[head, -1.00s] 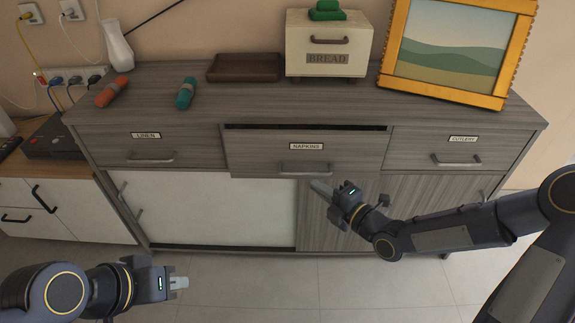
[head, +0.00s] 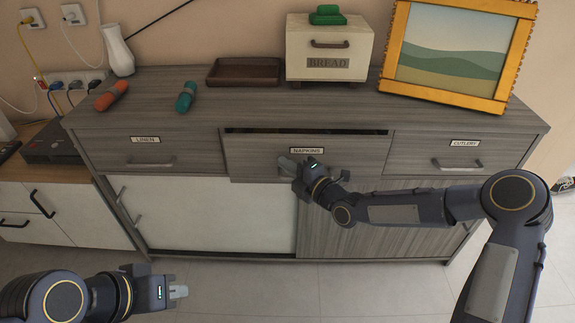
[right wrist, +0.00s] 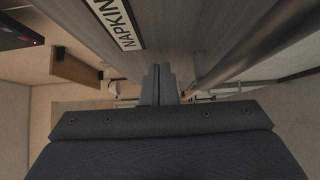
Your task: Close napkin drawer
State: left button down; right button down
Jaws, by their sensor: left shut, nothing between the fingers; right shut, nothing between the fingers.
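The napkin drawer (head: 350,152) is the middle drawer of the grey wood cabinet and stands slightly out, with a dark gap along its top edge. Its label reads NAPKINS and also shows in the right wrist view (right wrist: 117,24). My right gripper (head: 288,165) is shut and empty, just in front of the drawer face near its left part, below the label. In the right wrist view its closed fingers (right wrist: 159,84) lie beside the drawer face; I cannot tell whether they touch it. The bar handle (right wrist: 235,50) is partly hidden by the gripper in the head view. My left gripper (head: 178,291) is shut and empty, low at the left.
The linen drawer (head: 190,150) and cutlery drawer (head: 410,152) flank it and look shut. On top are a brown tray (head: 243,82), a bread box (head: 300,45), a framed picture (head: 390,50) and two rolled napkins. Open floor lies in front.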

aim_at(297, 156)
jog(key=shift+w, duration=0.25)
jog(key=w+b, duration=0.2)
jog(key=b, duration=0.1)
jog(key=w+b, duration=0.1)
jog(key=w, duration=0.1)
jog(key=shift+w+a+f, duration=0.1)
jog(key=shift+f, duration=0.15)
jog(key=shift+w+r+b, duration=0.15)
jog(key=shift+w+b, duration=0.2)
jog(key=shift+w+d+r, duration=0.1)
jog(key=shift+d+r, duration=0.1)
jog(key=shift+r, duration=0.05)
